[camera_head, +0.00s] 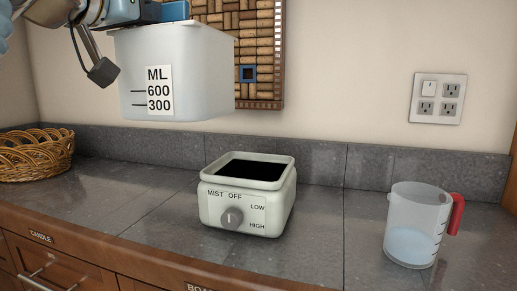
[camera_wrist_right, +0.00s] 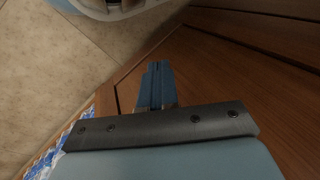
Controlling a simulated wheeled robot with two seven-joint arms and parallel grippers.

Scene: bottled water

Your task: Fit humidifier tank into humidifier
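The humidifier tank (camera_head: 195,75), a translucent white box marked ML 600 and 300, hangs upright in the air in the head view, above and left of the humidifier base. My left gripper (camera_head: 170,12) is at the tank's top edge, with its blue fingers partly cut off by the frame, and appears shut on it. The humidifier base (camera_head: 218,212) stands on the counter with its dark top opening facing up and a mist knob in front. The base and tank are apart. My right gripper (camera_wrist_right: 157,85) shows in the right wrist view, with its blue fingers together and empty.
A clear measuring cup (camera_head: 412,232) with a red handle and some water stands right of the base. A wicker basket (camera_head: 38,155) sits at the far left. The grey counter (camera_head: 140,190) is clear around the base. A wooden cabinet (camera_wrist_right: 215,75) is near my right gripper.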

